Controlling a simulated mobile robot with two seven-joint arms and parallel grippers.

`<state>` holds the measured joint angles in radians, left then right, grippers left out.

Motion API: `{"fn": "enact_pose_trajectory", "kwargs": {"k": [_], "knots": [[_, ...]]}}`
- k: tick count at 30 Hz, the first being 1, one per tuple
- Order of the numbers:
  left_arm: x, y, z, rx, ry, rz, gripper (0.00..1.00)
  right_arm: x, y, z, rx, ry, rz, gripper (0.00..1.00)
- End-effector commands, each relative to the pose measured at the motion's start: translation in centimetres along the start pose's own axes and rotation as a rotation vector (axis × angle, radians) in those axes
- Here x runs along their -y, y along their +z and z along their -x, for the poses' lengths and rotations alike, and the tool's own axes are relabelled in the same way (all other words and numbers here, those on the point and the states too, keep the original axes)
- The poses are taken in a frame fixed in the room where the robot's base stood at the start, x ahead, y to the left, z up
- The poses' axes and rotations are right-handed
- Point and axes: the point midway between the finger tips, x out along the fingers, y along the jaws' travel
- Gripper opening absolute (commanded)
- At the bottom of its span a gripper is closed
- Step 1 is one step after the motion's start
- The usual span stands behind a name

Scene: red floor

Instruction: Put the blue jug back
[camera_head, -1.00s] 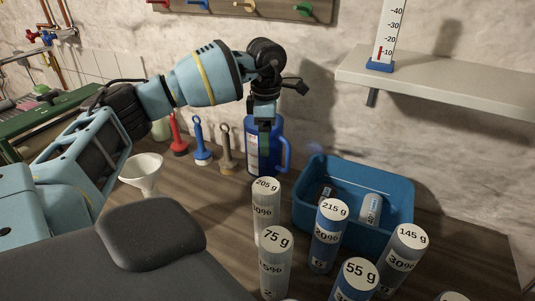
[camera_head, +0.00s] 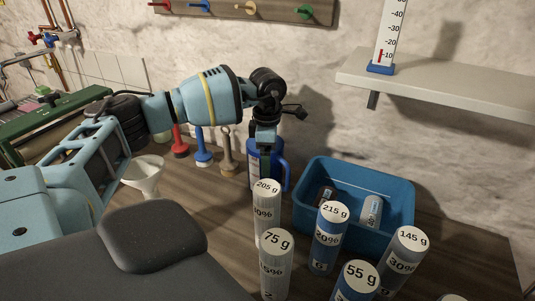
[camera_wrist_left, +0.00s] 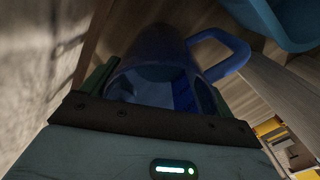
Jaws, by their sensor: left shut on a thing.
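The blue jug (camera_head: 280,170), with a pale label and a loop handle on its right, stands roughly upright near the back wall. My left gripper (camera_head: 264,158) reaches down from above and is shut on it. In the left wrist view the jug's body (camera_wrist_left: 158,62) fills the space between the fingers, and its handle (camera_wrist_left: 238,52) sticks out to the upper right. The jug's base is partly hidden behind a 205 g cylinder, so I cannot tell whether it touches the worktop. My right gripper is out of view.
A blue bin (camera_head: 400,215) holding small items is right of the jug. Several labelled cylinders (camera_head: 328,240) stand in front. A white funnel (camera_head: 143,172) and red, blue and tan looped tools (camera_head: 203,150) are left. A shelf (camera_head: 440,85) juts out at right.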

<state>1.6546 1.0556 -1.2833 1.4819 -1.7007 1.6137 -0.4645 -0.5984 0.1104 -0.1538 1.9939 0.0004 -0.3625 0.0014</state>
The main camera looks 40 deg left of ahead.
Motion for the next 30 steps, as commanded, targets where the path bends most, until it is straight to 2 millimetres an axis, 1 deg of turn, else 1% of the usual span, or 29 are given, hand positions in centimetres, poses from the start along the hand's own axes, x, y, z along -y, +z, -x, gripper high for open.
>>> {"fn": "enact_pose_trajectory", "kwargs": {"k": [3,4,6,7,13,17,20,30], "knots": [[0.0,0.0,-0.2,0.001,0.001,0.0,0.19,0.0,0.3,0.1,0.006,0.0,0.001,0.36],[0.0,0.0,-0.3,0.0,0.0,0.0,0.89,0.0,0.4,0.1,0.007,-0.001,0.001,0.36],[0.0,0.0,-0.3,0.0,0.0,0.0,0.98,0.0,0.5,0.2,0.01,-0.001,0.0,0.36],[0.0,0.0,-0.3,0.0,0.0,0.0,1.0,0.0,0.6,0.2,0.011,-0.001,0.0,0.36],[0.0,0.0,-0.2,0.0,0.0,0.0,1.0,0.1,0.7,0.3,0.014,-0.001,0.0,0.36],[0.0,0.0,0.4,0.001,0.001,0.0,1.0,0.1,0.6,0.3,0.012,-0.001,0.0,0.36],[-0.1,0.1,1.7,0.003,0.003,0.0,1.0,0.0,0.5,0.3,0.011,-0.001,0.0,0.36],[-0.1,0.1,8.3,0.003,0.002,0.0,1.0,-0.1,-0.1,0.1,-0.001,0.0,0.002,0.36]]}}
